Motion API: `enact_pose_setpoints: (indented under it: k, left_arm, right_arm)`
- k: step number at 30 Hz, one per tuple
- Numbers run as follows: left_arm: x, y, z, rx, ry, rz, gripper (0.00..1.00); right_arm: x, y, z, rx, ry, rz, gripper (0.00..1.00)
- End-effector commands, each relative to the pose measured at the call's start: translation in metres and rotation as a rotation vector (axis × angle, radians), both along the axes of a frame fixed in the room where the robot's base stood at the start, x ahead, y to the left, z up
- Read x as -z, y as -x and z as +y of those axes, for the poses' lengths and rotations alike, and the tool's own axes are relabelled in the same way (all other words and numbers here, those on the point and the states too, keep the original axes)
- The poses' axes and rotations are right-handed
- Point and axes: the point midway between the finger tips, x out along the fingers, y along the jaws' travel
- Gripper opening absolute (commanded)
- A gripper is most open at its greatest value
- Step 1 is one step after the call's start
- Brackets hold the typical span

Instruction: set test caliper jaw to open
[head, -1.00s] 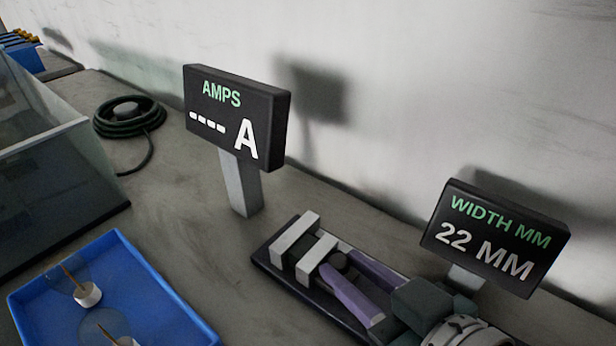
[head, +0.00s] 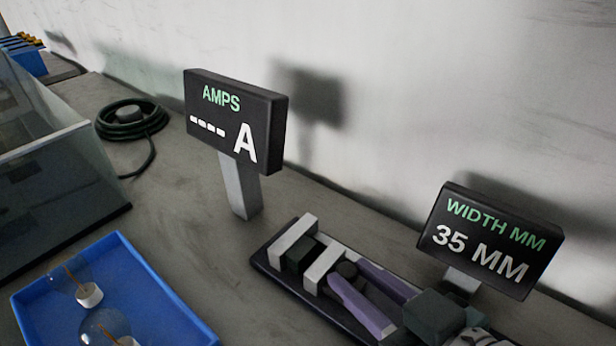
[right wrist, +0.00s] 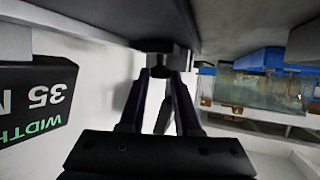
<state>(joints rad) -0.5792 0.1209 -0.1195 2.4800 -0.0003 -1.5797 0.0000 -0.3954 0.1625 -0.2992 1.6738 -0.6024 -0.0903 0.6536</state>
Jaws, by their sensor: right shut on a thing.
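The test caliper lies on a dark base plate (head: 280,275) at the lower middle of the head view. Its two pale jaws stand apart, the far-left jaw (head: 291,241) and the sliding jaw (head: 322,269), with a dark block (head: 301,254) between them. The width display (head: 489,241) reads 35 MM. My right gripper (head: 347,273) has its purple fingers shut on the dark knob (head: 346,269) beside the sliding jaw. In the right wrist view the fingers (right wrist: 160,75) converge on a small dark part. My left gripper is not in view.
The amps display (head: 235,120) on a grey post shows dashes. A blue tray (head: 165,292) with glass bulbs is at the lower left. A coiled dark cable (head: 132,122) and a clear-walled box (head: 60,180) lie farther left. The wall is behind the displays.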

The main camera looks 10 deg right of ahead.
Motion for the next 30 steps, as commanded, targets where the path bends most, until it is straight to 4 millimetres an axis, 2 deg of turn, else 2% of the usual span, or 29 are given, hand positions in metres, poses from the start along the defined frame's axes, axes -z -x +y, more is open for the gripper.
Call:
enact_pose_setpoints:
  k: [6,16,17,18,24,30]
  left_arm:
    - [-0.011,0.001,0.000,0.003,-0.003,0.003,0.50]
    - [-0.011,0.001,0.001,0.003,-0.003,0.002,0.50]
    - [-0.011,0.000,0.001,0.003,-0.003,0.002,0.50]
    - [-0.011,0.000,0.001,0.003,-0.003,0.002,0.50]
    - [-0.011,0.000,0.000,0.000,0.001,0.001,0.50]
    - [-0.011,0.000,-0.001,-0.003,0.005,0.001,0.50]
  right_arm:
    - [-0.002,0.026,-0.020,0.001,0.000,0.001,0.00]
    - [-0.001,0.029,-0.023,0.001,0.000,-0.003,0.00]
    - [-0.001,0.029,-0.023,0.001,0.000,-0.003,0.34]
    - [-0.001,0.029,-0.023,0.001,0.000,-0.003,0.38]
    - [-0.001,0.029,-0.023,0.001,0.000,-0.002,0.61]
    - [-0.001,0.029,-0.023,0.001,0.000,-0.002,0.61]
